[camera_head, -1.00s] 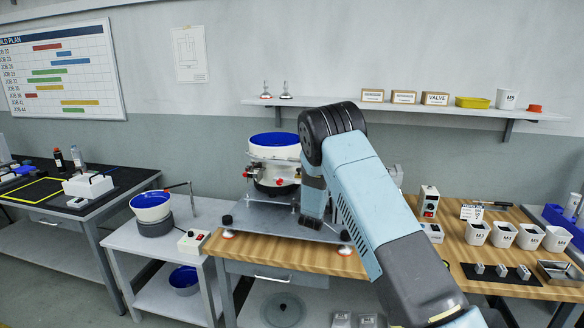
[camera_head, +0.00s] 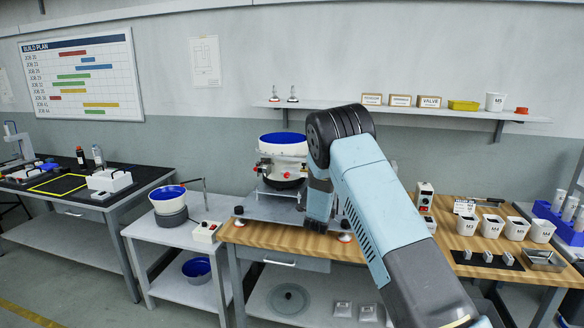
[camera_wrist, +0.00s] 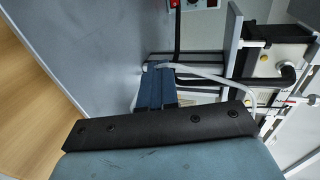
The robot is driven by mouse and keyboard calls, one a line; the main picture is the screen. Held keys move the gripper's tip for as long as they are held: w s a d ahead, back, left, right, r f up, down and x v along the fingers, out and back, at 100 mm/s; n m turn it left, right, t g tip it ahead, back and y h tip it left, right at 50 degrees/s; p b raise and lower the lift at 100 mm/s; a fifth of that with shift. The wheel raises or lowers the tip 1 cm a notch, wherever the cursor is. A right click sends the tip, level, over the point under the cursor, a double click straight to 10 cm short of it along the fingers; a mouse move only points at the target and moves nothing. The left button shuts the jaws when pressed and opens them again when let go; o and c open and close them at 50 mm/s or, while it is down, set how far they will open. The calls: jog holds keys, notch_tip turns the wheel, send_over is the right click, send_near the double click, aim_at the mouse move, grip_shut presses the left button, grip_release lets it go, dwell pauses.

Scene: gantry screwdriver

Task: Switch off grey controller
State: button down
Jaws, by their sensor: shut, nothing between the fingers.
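A pale control box with a red switch (camera_head: 206,231) sits on the front right of the small left table. A second pale upright box with a dark knob and red switch (camera_head: 424,197) stands on the wooden bench, right of my arm. I cannot tell from colour which is the grey controller. The wrist view shows part of a grey box with a red switch (camera_wrist: 195,4), cut off at its top edge. My gripper (camera_head: 318,222) points down in front of the bowl feeder (camera_head: 283,160).
A blue-lined bowl (camera_head: 168,199) stands on the left table. The feeder's metal base plate (camera_head: 270,209) lies around my gripper's area. White bins (camera_head: 491,226) and small parts occupy the bench's right side. A shelf (camera_head: 400,109) runs along the wall above.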

jog(key=shift+d+r, duration=0.15)
jog(key=shift+r, duration=0.3)
jog(key=s+d+r+n+g+y, duration=0.25)
jog(key=s+r+n, duration=0.25)
jog(key=s+r, duration=0.75)
jog(key=s+d+r+n+g+y, duration=0.1)
jog(key=s+r+n+g+y, duration=0.3)
jog(key=s+r, duration=0.85)
jog(key=s+d+r+n+h, duration=0.1)
jog(key=s+n, duration=0.3)
jog(key=s, duration=0.8)
jog(key=s+d+r+n+g, duration=0.1)
jog(key=s+d+r+n, duration=0.1)
jog(key=s, duration=0.9)
jog(key=s+d+r+n+g+h, duration=0.1)
jog(key=s+n, duration=0.4)
jog(key=s, duration=0.7)
jog(key=shift+s+d+r+n+h, duration=0.4)
jog(key=shift+d+r, duration=0.25)
jog(key=shift+d, duration=0.3)
